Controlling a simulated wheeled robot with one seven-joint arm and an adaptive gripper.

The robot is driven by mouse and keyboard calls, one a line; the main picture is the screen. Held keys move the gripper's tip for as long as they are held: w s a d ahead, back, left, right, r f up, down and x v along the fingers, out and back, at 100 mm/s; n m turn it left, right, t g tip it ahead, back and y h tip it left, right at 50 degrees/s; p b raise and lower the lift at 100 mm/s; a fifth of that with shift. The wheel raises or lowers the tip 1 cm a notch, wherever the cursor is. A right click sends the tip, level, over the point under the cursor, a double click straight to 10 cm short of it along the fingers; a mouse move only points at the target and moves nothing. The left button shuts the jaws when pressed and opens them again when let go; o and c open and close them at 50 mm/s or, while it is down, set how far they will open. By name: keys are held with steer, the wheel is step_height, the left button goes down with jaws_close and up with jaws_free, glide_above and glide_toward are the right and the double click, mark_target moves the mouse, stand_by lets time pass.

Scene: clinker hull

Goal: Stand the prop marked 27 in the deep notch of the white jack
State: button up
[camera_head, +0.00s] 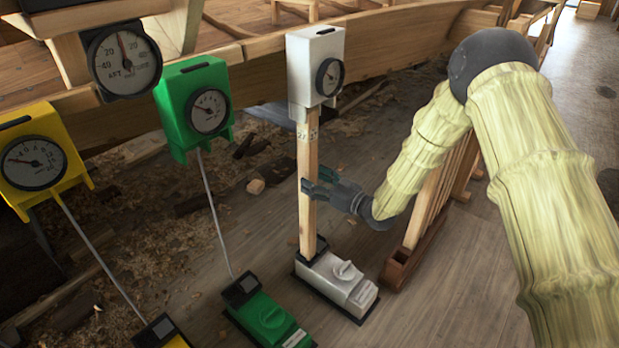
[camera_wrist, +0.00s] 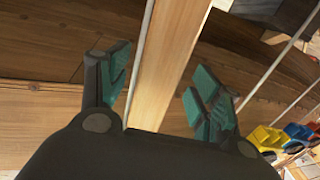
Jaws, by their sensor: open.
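The prop marked 27 (camera_head: 308,160) is a pale wooden bar. It stands nearly upright with its foot at the dark block of the white jack (camera_head: 340,281) and its top under a white gauge box (camera_head: 303,60). Which notch the foot sits in is too small to tell. My gripper (camera_head: 312,189) is around the prop at mid-height.
A green jack (camera_head: 268,318) with a green gauge box (camera_head: 195,108) and a yellow gauge box (camera_head: 38,160) are to the left. A brown rack (camera_head: 402,262) holding wooden props stands right of the white jack. The plank hull (camera_head: 240,62) runs behind. Open floor lies at right.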

steer(key=v, duration=0.8)
steer(key=shift+s+d, duration=0.2)
steer(key=shift+d, duration=0.1)
steer(key=shift+s+d, duration=0.1)
steer(key=shift+d, duration=0.05)
steer(key=shift+p+v, duration=0.75)
steer(key=shift+v, duration=1.6)
